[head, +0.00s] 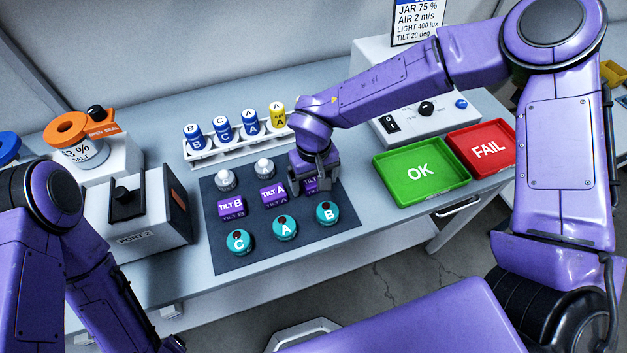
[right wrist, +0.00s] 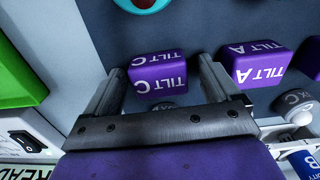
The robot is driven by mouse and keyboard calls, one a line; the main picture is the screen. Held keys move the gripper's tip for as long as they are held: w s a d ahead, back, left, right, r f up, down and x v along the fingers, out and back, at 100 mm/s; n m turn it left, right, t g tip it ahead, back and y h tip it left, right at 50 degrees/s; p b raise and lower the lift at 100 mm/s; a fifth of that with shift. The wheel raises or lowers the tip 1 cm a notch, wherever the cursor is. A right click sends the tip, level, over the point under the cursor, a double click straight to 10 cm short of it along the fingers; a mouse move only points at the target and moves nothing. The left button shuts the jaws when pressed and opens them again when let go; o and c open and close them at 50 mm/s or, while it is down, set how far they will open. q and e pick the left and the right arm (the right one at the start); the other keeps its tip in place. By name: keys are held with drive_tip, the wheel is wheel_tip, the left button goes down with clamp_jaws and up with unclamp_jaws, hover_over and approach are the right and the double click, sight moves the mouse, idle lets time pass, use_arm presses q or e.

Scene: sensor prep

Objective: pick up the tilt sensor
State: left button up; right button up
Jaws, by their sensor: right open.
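Three purple tilt sensors stand in a row on the dark mat (head: 330,232): TILT B (head: 231,207), TILT A (head: 272,194) and TILT C (head: 311,185). TILT C is partly hidden by my right gripper (head: 314,178) in the head view. In the right wrist view, TILT C (right wrist: 158,75) lies between the two open fingers of my right gripper (right wrist: 160,82), with a visible gap on the left. TILT A (right wrist: 262,62) is just outside the right finger. I cannot tell how far above the mat the fingertips are. My left arm shows at the left, its gripper out of view.
Teal round sensors (head: 285,228) stand in the front row, grey knobbed ones (head: 264,168) behind. A white rack (head: 205,154) of labelled bottles stands at the back. Green OK (head: 405,188) and red FAIL (head: 470,160) trays lie right. A grey PORT 2 box (head: 150,232) stands left.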

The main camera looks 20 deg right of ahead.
drive_tip(key=c, duration=1.1)
drive_tip(key=shift+r, duration=0.1)
